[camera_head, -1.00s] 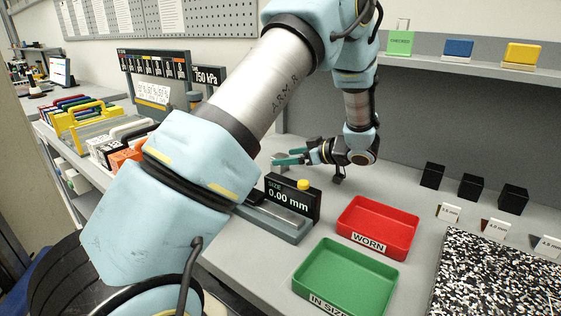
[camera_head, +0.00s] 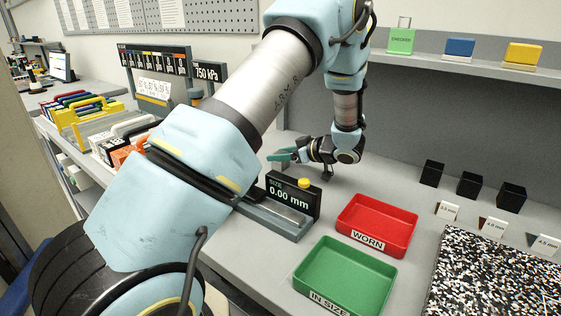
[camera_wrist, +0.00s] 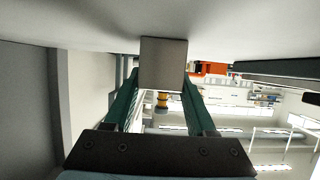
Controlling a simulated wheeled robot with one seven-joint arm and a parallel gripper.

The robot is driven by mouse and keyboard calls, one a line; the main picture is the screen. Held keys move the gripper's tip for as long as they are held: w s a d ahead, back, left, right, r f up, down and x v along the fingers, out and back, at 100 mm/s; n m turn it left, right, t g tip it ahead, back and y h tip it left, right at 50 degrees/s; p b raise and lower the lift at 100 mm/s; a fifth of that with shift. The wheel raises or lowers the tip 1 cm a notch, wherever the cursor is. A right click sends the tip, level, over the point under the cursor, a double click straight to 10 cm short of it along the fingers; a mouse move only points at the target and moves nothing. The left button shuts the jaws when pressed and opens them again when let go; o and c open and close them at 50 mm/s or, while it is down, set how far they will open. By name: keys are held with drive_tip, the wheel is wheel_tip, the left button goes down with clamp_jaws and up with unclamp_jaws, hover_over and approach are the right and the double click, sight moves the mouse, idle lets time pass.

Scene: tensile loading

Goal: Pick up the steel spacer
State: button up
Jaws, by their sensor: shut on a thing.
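The steel spacer (camera_wrist: 163,64) is a plain grey block between the two green fingers of my gripper (camera_wrist: 162,90) in the wrist view. My gripper is shut on it, with a finger against each side. In the head view my gripper (camera_head: 284,156) is over the bench behind the size gauge, pointing left. Only a small grey part of the spacer (camera_head: 280,167) shows there, at the fingertips. I cannot tell whether the spacer touches the bench.
The size gauge (camera_head: 294,197) reads 0.00 mm. A red WORN tray (camera_head: 407,221) and a green IN SIZE tray (camera_head: 385,281) stand in front. Several black blocks (camera_head: 470,185) and a speckled mat (camera_head: 470,270) are at the right. A shelf (camera_head: 470,65) runs along the back wall.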

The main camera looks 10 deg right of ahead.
clamp_jaws()
idle(0.5)
